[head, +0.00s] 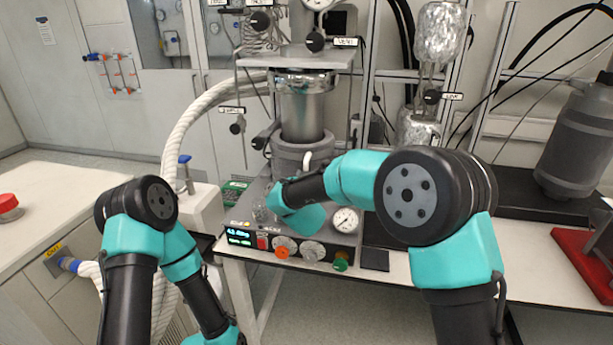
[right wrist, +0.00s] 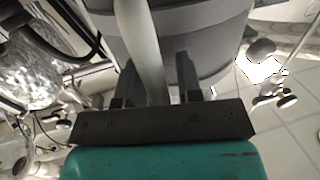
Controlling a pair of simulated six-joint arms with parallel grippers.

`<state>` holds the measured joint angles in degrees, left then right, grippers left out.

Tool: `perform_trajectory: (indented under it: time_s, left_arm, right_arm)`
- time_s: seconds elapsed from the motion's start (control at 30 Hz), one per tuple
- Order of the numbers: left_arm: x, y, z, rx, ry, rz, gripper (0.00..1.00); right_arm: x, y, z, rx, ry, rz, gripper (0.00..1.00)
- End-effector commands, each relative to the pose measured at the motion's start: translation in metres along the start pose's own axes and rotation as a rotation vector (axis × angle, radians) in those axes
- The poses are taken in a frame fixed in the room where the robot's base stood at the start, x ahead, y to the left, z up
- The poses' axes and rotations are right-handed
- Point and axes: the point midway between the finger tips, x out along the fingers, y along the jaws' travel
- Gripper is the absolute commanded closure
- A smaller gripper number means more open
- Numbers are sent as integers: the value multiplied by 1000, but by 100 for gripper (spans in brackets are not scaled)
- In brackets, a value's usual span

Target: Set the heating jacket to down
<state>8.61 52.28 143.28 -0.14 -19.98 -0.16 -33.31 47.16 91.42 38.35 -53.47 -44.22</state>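The heating jacket (head: 289,150) is a grey cylinder around the lower end of the steel reactor vessel (head: 304,105). Bare steel shows above it. A pale handle (head: 308,160) stands out at its front. My right arm reaches in from the right and hides the jacket's lower front and the right gripper in the head view. In the right wrist view the jacket (right wrist: 220,35) fills the top, and the handle (right wrist: 152,60) runs between the two dark fingers of my right gripper (right wrist: 156,75). The fingers are apart, with a gap beside the handle. My left gripper is outside the frame.
The reactor's control box has a green display (head: 239,237), knobs and a pressure gauge (head: 346,220). A white hose (head: 185,130) loops left of the reactor. A dark grey vessel (head: 577,140) stands at right. The white bench (head: 541,281) is clear at front right.

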Motion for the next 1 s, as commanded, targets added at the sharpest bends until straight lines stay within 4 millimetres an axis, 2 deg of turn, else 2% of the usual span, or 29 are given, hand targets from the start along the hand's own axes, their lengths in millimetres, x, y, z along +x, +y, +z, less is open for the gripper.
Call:
perform_trajectory:
  time_s: [0.1,0.37,0.53,0.67,1.0]
  left_arm:
    - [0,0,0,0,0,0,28]
    - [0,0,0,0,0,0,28]
    - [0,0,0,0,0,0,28]
    - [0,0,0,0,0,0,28]
    - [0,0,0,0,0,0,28]
  right_arm:
    - [0,0,-2,0,3,0,58]
    - [-1,0,-3,1,6,0,58]
    - [-10,0,-4,0,6,0,58]
    - [-27,0,-4,1,6,-1,58]
    - [-92,0,-3,-1,5,-2,58]
